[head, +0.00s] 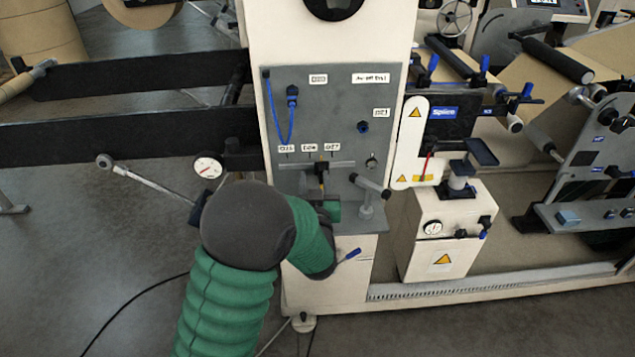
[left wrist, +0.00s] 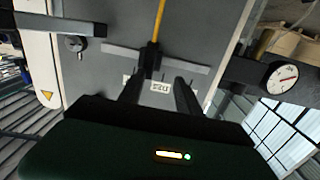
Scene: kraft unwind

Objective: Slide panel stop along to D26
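The panel stop (head: 322,168), a small black block with a yellow rod, sits on a grey horizontal rail (head: 345,164) on the grey panel. It lies between the middle label (head: 310,148) and the right label (head: 332,147); their print is too small to read surely. In the left wrist view, which is turned over, the stop (left wrist: 151,58) is just beyond the fingertips. My left gripper (left wrist: 161,82) is open, its two dark fingers apart with a label between them. In the head view my left gripper (head: 328,205) is partly hidden by my arm. My right gripper is out of view.
A black-knobbed lever (head: 370,186) stands right of the rail. A blue cord (head: 280,125) hangs on the panel's upper left. A round gauge (head: 207,167) is left of the panel, and a blue-handled tool (head: 349,254) is below.

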